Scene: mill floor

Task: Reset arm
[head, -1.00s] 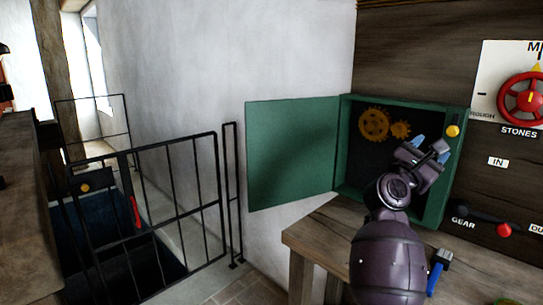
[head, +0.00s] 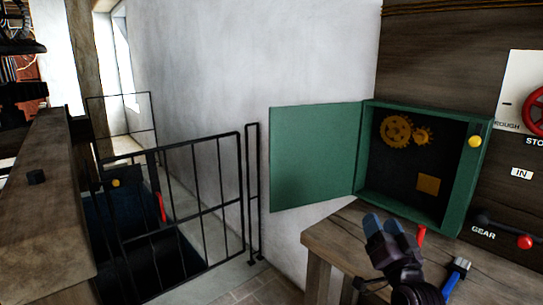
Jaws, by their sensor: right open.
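My right gripper (head: 381,224) is low in the head view, in front of the wooden bench and below the open green cabinet. Its blue-tipped jaws point up and away from me. They are open, and I see nothing between them. The gripper is apart from the cabinet. My left gripper does not show.
A black railing gate (head: 203,205) stands left.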

